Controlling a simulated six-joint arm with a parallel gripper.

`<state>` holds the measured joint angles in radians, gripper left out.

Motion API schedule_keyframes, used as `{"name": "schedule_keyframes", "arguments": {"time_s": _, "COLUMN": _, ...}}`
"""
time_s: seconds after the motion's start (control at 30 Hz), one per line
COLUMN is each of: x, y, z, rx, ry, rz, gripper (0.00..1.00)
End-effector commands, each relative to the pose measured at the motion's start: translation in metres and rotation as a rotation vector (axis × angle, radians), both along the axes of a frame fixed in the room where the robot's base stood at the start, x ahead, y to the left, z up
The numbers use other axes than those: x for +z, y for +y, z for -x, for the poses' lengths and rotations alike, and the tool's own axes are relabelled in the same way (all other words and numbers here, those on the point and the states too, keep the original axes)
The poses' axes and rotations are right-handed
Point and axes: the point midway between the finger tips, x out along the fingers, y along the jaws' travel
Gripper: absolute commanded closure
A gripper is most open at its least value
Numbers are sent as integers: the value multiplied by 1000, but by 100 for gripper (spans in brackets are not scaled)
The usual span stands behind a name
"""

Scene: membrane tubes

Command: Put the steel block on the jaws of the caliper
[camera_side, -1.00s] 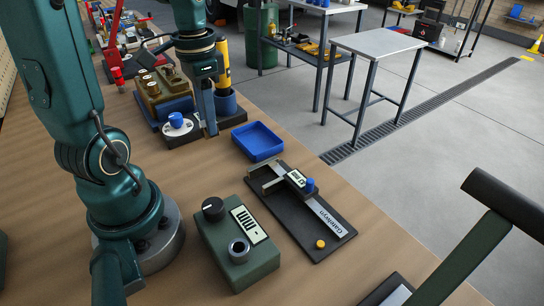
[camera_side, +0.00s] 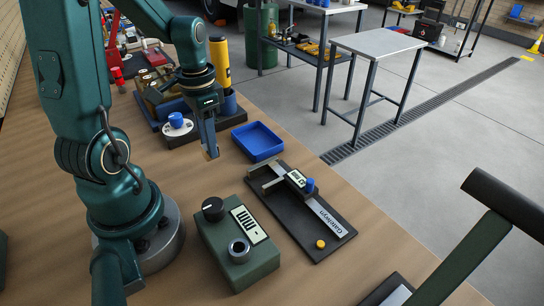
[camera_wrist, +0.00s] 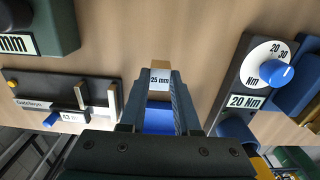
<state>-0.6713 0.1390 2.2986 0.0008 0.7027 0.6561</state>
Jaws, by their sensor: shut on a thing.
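My gripper (camera_side: 209,152) is shut on the steel block, a small block labelled "25 mm" (camera_wrist: 160,78) in the wrist view. The block sits between the fingertips, and in the side view only a small bit of it shows at the tips. The caliper (camera_side: 325,218) lies on a dark base towards the bench's right edge, with its jaws (camera_side: 270,182) at the far left end. In the wrist view the caliper (camera_wrist: 45,88) is at left, its jaws (camera_wrist: 96,97) apart from my gripper. The block is held left of and behind the jaws in the side view.
An empty blue tray (camera_side: 258,153) lies between my gripper and the caliper's far side. A green box with a black knob (camera_side: 236,244) stands in front. A dial unit with a blue knob (camera_side: 176,124) is behind left. Bare bench lies between them.

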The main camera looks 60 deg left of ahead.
Motion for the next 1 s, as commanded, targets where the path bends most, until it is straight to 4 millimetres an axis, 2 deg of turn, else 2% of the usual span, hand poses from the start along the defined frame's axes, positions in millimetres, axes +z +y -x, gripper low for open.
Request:
{"name": "schedule_keyframes", "arguments": {"time_s": 0.1, "x": -16, "y": -1, "z": 2, "rx": 0, "ry": 7, "rz": 5, "gripper": 100}}
{"name": "schedule_keyframes", "arguments": {"time_s": 0.27, "x": -32, "y": -1, "z": 1, "rx": 0, "ry": 4, "rz": 3, "gripper": 100}}
{"name": "schedule_keyframes", "arguments": {"time_s": 0.73, "x": -39, "y": -1, "z": 1, "rx": 0, "ry": 3, "rz": 2, "gripper": 100}}
{"name": "schedule_keyframes", "arguments": {"time_s": 0.77, "x": -38, "y": 0, "z": 1, "rx": 0, "ry": 2, "rz": 1, "gripper": 58}}
{"name": "schedule_keyframes", "arguments": {"time_s": 0.8, "x": -38, "y": 0, "z": 1, "rx": 0, "ry": 2, "rz": 1, "gripper": 43}}
{"name": "schedule_keyframes", "arguments": {"time_s": 0.83, "x": -38, "y": 0, "z": 1, "rx": 0, "ry": 2, "rz": 1, "gripper": 39}}
{"name": "schedule_keyframes", "arguments": {"time_s": 1.0, "x": -38, "y": 0, "z": 1, "rx": 0, "ry": 1, "rz": 1, "gripper": 39}}
